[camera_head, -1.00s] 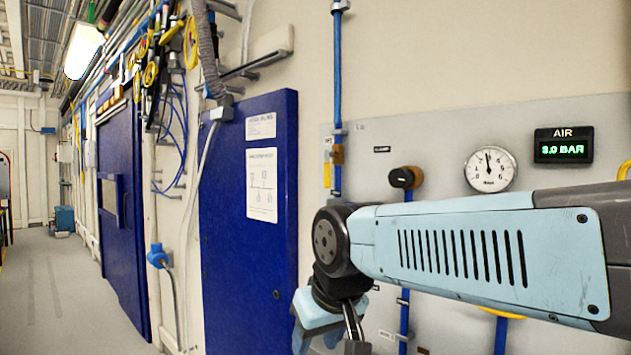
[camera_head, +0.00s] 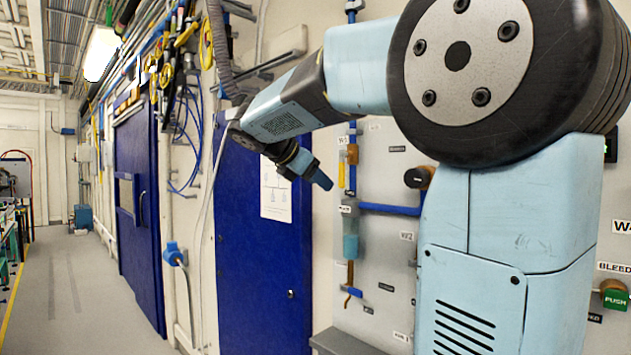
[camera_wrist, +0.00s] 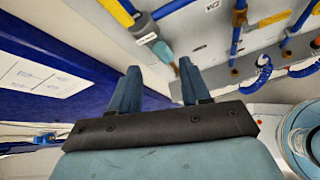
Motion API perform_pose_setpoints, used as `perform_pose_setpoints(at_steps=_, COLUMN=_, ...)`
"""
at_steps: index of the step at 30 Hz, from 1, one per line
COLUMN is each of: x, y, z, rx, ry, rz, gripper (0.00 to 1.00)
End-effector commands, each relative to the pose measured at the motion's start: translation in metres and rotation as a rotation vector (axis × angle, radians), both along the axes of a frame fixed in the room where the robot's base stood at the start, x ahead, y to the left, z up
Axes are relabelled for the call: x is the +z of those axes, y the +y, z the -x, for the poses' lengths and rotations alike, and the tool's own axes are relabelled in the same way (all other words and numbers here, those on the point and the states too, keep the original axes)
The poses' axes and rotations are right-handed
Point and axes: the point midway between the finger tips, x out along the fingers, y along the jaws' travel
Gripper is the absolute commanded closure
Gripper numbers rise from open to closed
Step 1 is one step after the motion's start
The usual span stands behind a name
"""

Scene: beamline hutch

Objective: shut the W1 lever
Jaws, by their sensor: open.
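In the head view the W1 valve (camera_head: 352,154) is a small brass body on the blue wall pipe, under a small white tag that seems to read W-1. Its yellow lever (camera_head: 341,174) hangs down, roughly along the pipe. My gripper (camera_head: 322,181) is just left of the lever in the picture, pointing down and right; its distance from the wall is unclear. In the wrist view my gripper (camera_wrist: 158,80) has its two blue fingers apart with nothing between them. A yellow lever (camera_wrist: 118,12) beside a blue pipe at the top edge may be W1; it is outside the fingers.
A filter bowl (camera_head: 350,243) and a blue drain handle (camera_head: 352,291) sit below W1. A W2 tag (camera_head: 407,236) is to the right. The blue cabinet door (camera_head: 255,230) stands left, behind my arm. My arm hides much of the panel.

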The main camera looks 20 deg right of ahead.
Motion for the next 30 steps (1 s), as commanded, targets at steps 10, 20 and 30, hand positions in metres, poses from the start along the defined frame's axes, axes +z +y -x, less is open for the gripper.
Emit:
perform_pose_setpoints(at_steps=10, x=0.041, y=-0.015, z=-0.051, rx=0.088, ry=0.205, rz=0.245, gripper=0.53)
perform_pose_setpoints(at_steps=20, x=0.027, y=-0.05, z=-0.064, rx=0.088, ry=0.211, rz=0.249, gripper=0.53)
perform_pose_setpoints(at_steps=30, x=0.004, y=-0.102, z=-0.082, rx=0.089, ry=0.211, rz=0.248, gripper=0.53)
